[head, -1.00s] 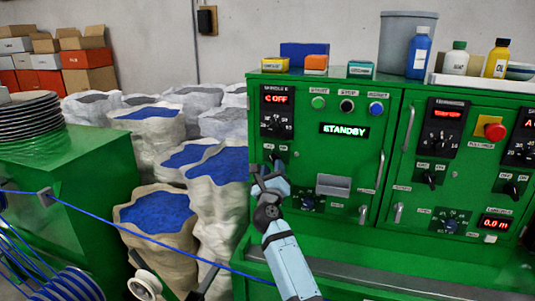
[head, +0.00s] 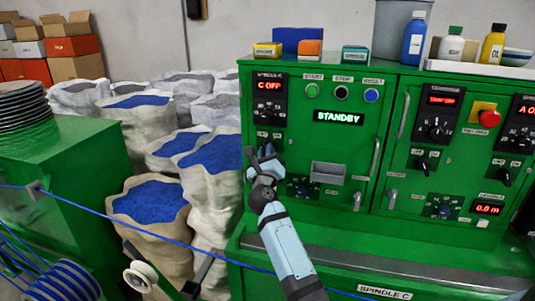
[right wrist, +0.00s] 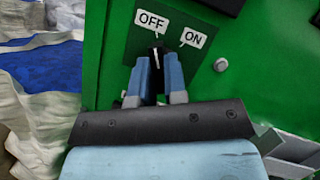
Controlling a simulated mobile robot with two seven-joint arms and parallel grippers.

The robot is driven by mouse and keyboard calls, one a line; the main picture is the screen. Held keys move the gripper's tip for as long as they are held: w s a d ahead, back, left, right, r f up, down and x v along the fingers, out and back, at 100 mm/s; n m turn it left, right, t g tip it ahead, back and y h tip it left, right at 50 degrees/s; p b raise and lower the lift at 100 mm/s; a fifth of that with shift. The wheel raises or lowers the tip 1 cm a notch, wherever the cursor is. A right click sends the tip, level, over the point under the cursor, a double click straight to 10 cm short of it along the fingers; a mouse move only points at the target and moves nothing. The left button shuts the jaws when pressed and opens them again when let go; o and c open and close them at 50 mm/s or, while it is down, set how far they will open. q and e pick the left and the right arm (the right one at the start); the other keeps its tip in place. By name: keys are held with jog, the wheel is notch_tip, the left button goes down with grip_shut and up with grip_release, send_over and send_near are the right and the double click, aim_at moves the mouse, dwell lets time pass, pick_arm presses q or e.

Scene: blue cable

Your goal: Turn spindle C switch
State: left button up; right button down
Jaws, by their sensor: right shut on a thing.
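The spindle C switch (right wrist: 155,48) is a small dark knob with a white mark, under OFF and ON labels on the green cabinet. In the right wrist view its mark points up toward the OFF label (right wrist: 151,21); the ON label (right wrist: 193,38) is to its right. My right gripper (right wrist: 157,60) has its two blue fingers on either side of the knob, shut on it. In the head view my right gripper (head: 262,151) covers the switch at the cabinet's left edge. The red display (head: 269,86) above reads C OFF. My left gripper is not in view.
The green cabinet (head: 400,264) fills the right, with a STANDBY display (head: 338,118), handles and other knobs. Bags of blue granules (head: 150,199) stand close on the left. A blue cable (head: 110,221) runs across the lower left. Bottles and boxes sit on top of the cabinet.

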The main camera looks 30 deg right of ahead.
pick_arm(q)
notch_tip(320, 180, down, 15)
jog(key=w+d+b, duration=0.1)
jog(key=b, duration=2.2)
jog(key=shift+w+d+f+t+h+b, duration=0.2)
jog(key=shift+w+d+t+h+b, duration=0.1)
jog(key=shift+b, duration=0.1)
pick_arm(e)
jog(key=m+g+h, duration=0.2)
jog(key=m, duration=0.3)
jog(key=m+g+h, duration=0.2)
jog(key=m, duration=0.4)
jog(key=m+g+h, duration=0.1)
jog(key=m+g, duration=0.1)
jog(key=m, duration=0.4)
jog(key=shift+w+a+g+h, duration=0.2)
jog(key=shift+g+h, duration=0.1)
jog(key=shift+h, duration=0.1)
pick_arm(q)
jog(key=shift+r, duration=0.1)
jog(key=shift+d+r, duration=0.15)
pick_arm(e)
jog(key=shift+r+m, duration=0.15)
jog(key=shift+m, duration=0.15)
jog(key=c, duration=1.2)
grip_release()
jog(key=shift+d, duration=0.1)
jog(key=shift+o, duration=0.2)
